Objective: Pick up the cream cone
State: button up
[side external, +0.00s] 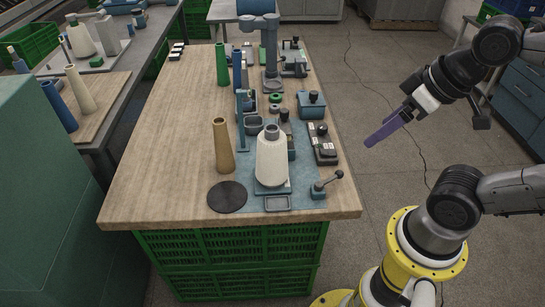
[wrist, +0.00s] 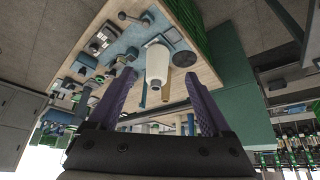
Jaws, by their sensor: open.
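The cream cone (side external: 271,160) stands upright at the near end of the wooden table, on a small blue-grey base. In the wrist view the cream cone (wrist: 157,62) appears upside down, beyond and between my fingers. My gripper (side external: 368,143) has purple fingers and hangs in the air off the right edge of the table, well apart from the cone. In the wrist view my gripper (wrist: 160,73) is open, with nothing between its fingers.
A tan cone (side external: 222,147) stands just left of the cream cone, with a black disc (side external: 227,197) in front. A lever device (side external: 324,187), a black block (side external: 322,146) and winder parts (side external: 271,55) line the right side.

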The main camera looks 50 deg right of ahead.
jog(key=w+r+n, duration=0.6)
jog(key=r+n, duration=0.1)
jog(key=n, duration=0.3)
jog(key=n+g, duration=0.5)
jog(key=n, duration=0.4)
send_over(272, 128)
notch_tip(272, 128, down, 6)
jog(key=shift+g, duration=0.3)
jog(key=f, duration=0.9)
jog(key=shift+w+a+f, duration=0.2)
jog(key=shift+a+f, duration=0.1)
jog(key=shift+f, duration=0.1)
jog(key=shift+s+d+f, duration=0.1)
jog(key=shift+d+f, duration=0.05)
jog(key=shift+f, duration=1.35)
jog(key=shift+s+d+f, duration=0.1)
jog(key=shift+d+f, duration=0.05)
jog(key=shift+f, duration=1.35)
